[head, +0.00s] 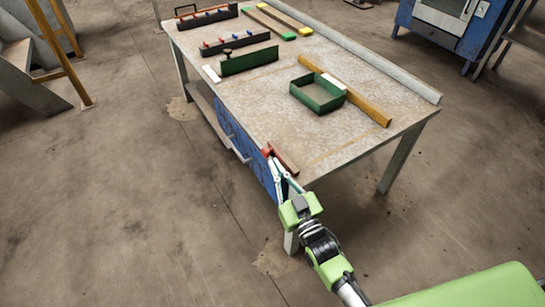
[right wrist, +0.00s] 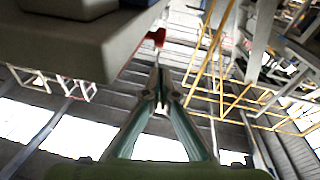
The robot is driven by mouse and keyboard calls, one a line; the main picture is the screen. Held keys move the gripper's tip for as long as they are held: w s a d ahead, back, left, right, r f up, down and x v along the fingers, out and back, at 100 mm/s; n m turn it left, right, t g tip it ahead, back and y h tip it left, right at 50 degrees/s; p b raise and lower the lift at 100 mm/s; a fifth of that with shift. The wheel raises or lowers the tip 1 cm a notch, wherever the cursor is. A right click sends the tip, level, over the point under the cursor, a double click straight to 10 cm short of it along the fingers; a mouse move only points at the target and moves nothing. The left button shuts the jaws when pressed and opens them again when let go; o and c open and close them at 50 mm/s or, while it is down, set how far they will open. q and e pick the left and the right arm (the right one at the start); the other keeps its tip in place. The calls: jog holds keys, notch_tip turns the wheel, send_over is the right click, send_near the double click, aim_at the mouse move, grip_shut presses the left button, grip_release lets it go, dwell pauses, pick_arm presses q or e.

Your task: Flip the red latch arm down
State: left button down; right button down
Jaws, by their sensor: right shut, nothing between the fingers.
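A small red part, which looks like the latch arm (head: 267,152), sits at the near left edge of the table, at the end of a reddish-brown bar (head: 284,160). In the right wrist view the red latch arm (right wrist: 155,38) sticks out from the side of a grey body, just above and beyond the fingertips. My right gripper (head: 275,168) is at the table's edge, close to the red part. In the wrist view the right gripper (right wrist: 159,78) has its fingertips together and empty. I cannot tell whether they touch the red part. My left gripper is not in view.
The worktable (head: 345,145) carries a green open frame (head: 318,103), a long yellow-orange bar (head: 345,90) and dark racks (head: 235,45) farther back. Blue drawers (head: 240,142) with a handle are below its left edge.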

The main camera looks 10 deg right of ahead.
jog(key=v, duration=0.5)
jog(key=shift+s+d, duration=0.15)
jog(key=shift+s, duration=0.25)
